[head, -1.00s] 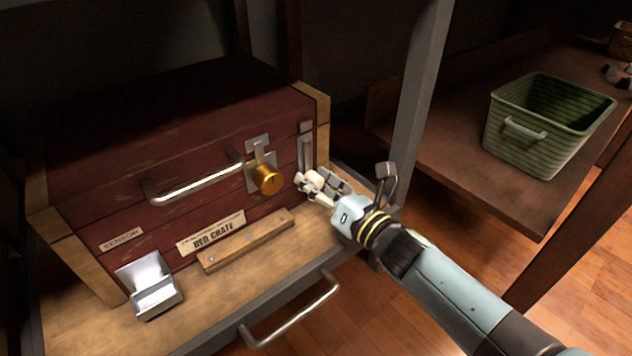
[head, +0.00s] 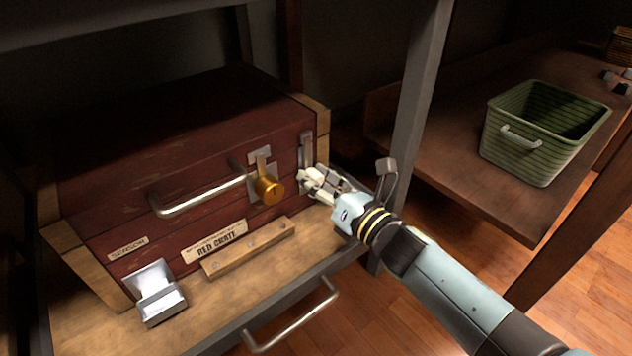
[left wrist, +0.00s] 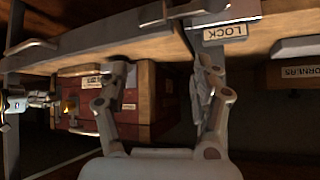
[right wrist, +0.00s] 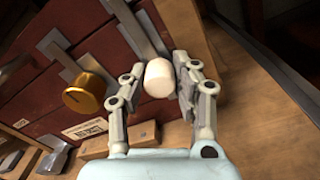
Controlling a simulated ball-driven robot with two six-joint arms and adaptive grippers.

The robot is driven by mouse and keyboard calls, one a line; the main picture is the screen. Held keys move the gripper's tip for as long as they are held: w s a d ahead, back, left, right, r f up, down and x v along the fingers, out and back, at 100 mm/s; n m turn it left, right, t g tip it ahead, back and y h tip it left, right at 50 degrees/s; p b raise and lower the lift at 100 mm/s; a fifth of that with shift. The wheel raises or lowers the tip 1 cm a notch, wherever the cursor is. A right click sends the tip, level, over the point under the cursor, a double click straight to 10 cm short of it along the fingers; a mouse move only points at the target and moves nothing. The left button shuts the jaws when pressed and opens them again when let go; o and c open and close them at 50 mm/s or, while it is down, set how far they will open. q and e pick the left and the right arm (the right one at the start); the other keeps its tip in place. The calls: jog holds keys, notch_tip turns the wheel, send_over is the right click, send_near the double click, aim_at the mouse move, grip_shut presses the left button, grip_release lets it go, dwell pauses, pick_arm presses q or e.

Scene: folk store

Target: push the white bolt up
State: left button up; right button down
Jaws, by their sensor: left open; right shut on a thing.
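The white bolt knob (right wrist: 160,78) sits at the right end of the red crate's front (head: 150,150), at the lower part of a vertical metal strip (head: 306,150). My right gripper (head: 315,180) is at the knob, with a finger on each side of it, shut on it. In the right wrist view the gripper (right wrist: 160,80) shows the knob's rounded white end between the fingers. In the head view the fingers partly cover the knob. My left gripper (left wrist: 160,75) is open and empty in the left wrist view, away from the crate.
A long handle (head: 198,193), a wooden strip (head: 248,249) and a metal bracket (head: 158,295) are nearby. A grey shelf post (head: 412,110) stands close to my right arm. A green basket (head: 520,155) stands on the right shelf.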

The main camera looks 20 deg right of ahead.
jog(key=shift+r, duration=0.4)
jog(key=c, duration=1)
grip_release()
jog(key=shift+s+d+f, duration=0.1)
jog(key=shift+s, duration=0.15)
jog(key=v, duration=1.1)
jog(key=shift+s+d, duration=0.15)
jog(key=shift+s, duration=0.05)
